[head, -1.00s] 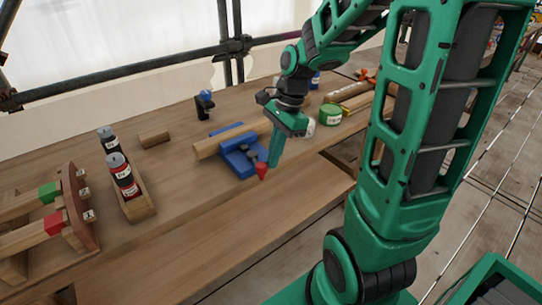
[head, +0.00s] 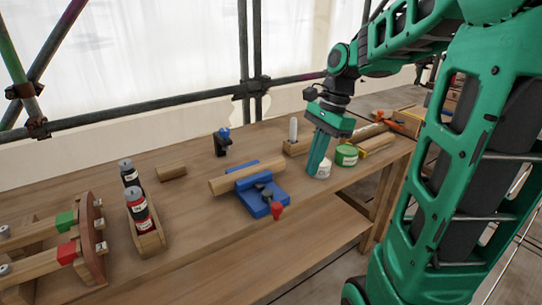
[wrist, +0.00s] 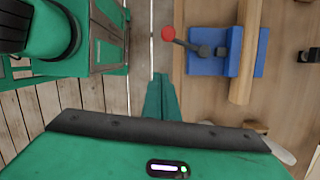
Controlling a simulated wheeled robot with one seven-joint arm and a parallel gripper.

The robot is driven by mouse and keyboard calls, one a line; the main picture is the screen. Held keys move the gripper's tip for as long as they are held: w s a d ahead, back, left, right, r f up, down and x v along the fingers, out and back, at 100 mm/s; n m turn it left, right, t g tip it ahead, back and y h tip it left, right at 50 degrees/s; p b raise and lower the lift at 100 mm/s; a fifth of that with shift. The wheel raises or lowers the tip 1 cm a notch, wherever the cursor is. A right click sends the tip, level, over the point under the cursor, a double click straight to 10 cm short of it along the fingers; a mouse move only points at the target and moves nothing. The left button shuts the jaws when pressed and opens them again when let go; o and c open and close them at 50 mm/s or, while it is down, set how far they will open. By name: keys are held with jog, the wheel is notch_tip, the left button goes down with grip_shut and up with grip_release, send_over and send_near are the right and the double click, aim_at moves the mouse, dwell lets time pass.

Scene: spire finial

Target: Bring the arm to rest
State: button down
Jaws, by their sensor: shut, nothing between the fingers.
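My green gripper (head: 317,155) hangs fingers-down over the right part of the wooden workbench (head: 190,215) in the head view. Its fingers are together with nothing between them. They also show closed in the wrist view (wrist: 160,98). The fingertips are beside a white object (head: 323,170), partly hidden behind them. To the left of the gripper, a blue vise (head: 262,197) with a red-tipped handle has a round wooden bar (head: 247,177) lying across it, apart from my gripper. The vise (wrist: 205,65) and the bar (wrist: 245,60) show at the upper right of the wrist view.
A green tin (head: 346,155), a block with a white candle-like stick (head: 294,135) and several wooden pieces stand near the gripper. Bottles in a wooden holder (head: 150,240) and clamps with red and green blocks are at left. The bench front is mostly clear.

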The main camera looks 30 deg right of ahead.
jog(key=s+f+n+h, duration=0.1)
jog(key=s+f+n, duration=0.1)
jog(key=s+n, duration=0.4)
jog(key=s+d+f+n+h, duration=0.1)
jog(key=s+f+n, duration=0.2)
jog(key=s+n, duration=0.3)
jog(key=s, duration=0.5)
jog(key=shift+s+d+f+h, duration=0.15)
jog(key=shift+s+d+h, duration=0.15)
jog(key=shift+s, duration=0.1)
jog(key=shift+w+f, duration=0.25)
jog(key=shift+w, duration=0.4)
